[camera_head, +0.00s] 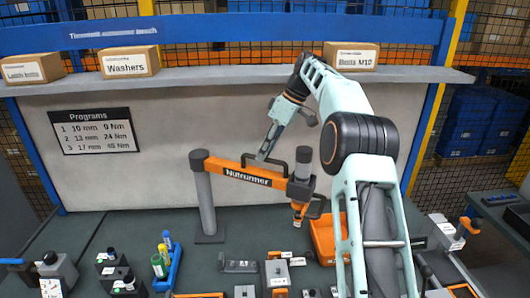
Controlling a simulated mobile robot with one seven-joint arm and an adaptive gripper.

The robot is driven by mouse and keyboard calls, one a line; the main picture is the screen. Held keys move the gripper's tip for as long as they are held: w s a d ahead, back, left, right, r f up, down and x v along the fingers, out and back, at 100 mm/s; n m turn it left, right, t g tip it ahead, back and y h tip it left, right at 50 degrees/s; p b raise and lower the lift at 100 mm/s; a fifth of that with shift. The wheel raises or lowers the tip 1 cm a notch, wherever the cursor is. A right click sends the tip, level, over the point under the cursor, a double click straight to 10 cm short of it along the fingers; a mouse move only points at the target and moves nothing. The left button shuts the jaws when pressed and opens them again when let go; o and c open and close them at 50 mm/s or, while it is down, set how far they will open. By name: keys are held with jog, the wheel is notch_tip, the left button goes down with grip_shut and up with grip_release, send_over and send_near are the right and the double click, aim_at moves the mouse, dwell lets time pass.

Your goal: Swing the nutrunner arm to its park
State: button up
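The nutrunner arm (245,175) is an orange boom with a "Nutrunner" label. It runs from a grey upright post (205,200) on the left to a hanging grey and orange tool (302,185) on the right. A dark bar handle (278,171) stands on the boom's back side. My gripper (266,152) reaches down from above to this handle, with its fingertips at or very near it. The fingers are small and dark, so I cannot tell whether they are closed on it. I cannot make out a marked park.
An orange bin (323,240) stands right of the tool, partly behind my arm. Fixtures and grey blocks (277,272) lie on the bench below the boom. A blue tray (168,268) with bottles stands left. A shelf (220,76) with labelled boxes runs above; a programs board (95,131) hangs behind.

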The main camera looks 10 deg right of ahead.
jog(key=shift+o, duration=1.1)
jog(key=shift+r, duration=0.1)
jog(key=shift+d+r, duration=0.15)
jog(key=shift+r, duration=0.15)
jog(key=s+d, duration=0.1)
jog(key=d, duration=1.1)
jog(key=shift+d+r, duration=0.15)
